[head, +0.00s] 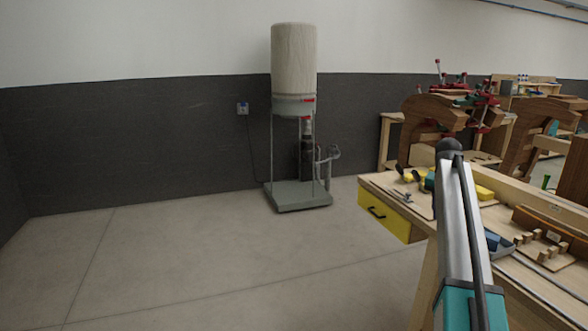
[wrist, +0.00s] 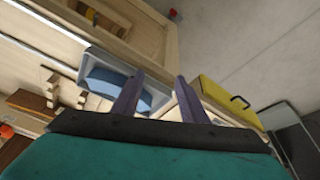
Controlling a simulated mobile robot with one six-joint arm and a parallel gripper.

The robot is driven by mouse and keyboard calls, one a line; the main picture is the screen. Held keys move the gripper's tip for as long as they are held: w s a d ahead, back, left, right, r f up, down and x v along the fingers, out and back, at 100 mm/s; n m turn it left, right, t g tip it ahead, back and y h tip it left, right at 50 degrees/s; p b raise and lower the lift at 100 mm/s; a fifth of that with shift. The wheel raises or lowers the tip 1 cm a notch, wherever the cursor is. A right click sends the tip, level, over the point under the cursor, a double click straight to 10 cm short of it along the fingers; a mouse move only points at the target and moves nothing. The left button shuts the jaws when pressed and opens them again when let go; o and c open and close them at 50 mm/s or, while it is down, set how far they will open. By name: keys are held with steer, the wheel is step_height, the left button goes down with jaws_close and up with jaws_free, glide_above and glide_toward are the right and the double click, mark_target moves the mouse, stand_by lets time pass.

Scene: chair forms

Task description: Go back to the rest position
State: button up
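My gripper (wrist: 160,76) shows in the wrist view with its two purple-grey fingers spread apart and nothing between them. It is above or near the workbench (wrist: 152,45), with a blue piece in a pale blue holder (wrist: 105,82) beyond the left finger. A yellow drawer (wrist: 228,100) lies beyond the right finger. In the head view my silver and teal arm rises in front of the workbench (head: 375,182); I cannot make out the gripper's fingers there.
The yellow drawer (head: 388,214) is in the bench's left end. A wooden piece with pegs (head: 545,238) lies on the benchtop. Curved wooden chair forms (head: 425,118) with red clamps stand behind. A dust collector (head: 296,110) stands by the wall. The floor (head: 190,260) at left is clear.

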steer(key=s+a+f+n+g+y, duration=0.15)
steer(key=s+a+f, duration=0.45)
steer(key=f, duration=0.9)
steer(key=s+a+f+n+g, duration=0.15)
steer(key=s+a+f, duration=0.5)
steer(key=f, duration=0.75)
steer(key=s+a+f+g, duration=0.25)
steer(key=a+f, duration=0.65)
steer(key=f, duration=0.6)
steer(key=s+a+f+n+g, duration=0.1)
steer(key=s+a+f, duration=0.3)
steer(key=s+f, duration=0.45)
steer(key=s+a+f+n+g, duration=0.1)
steer(key=s+a+f, duration=0.35)
steer(key=s, duration=0.65)
steer(key=s+a+f+n, duration=0.2)
steer(key=s, duration=0.9)
steer(key=s+a+f+n+y, duration=0.1)
steer(key=s+a+f+n, duration=0.1)
steer(key=s, duration=0.9)
steer(key=shift+a+f, duration=0.25)
steer(key=shift+a, duration=0.1)
steer(key=shift+g, duration=0.25)
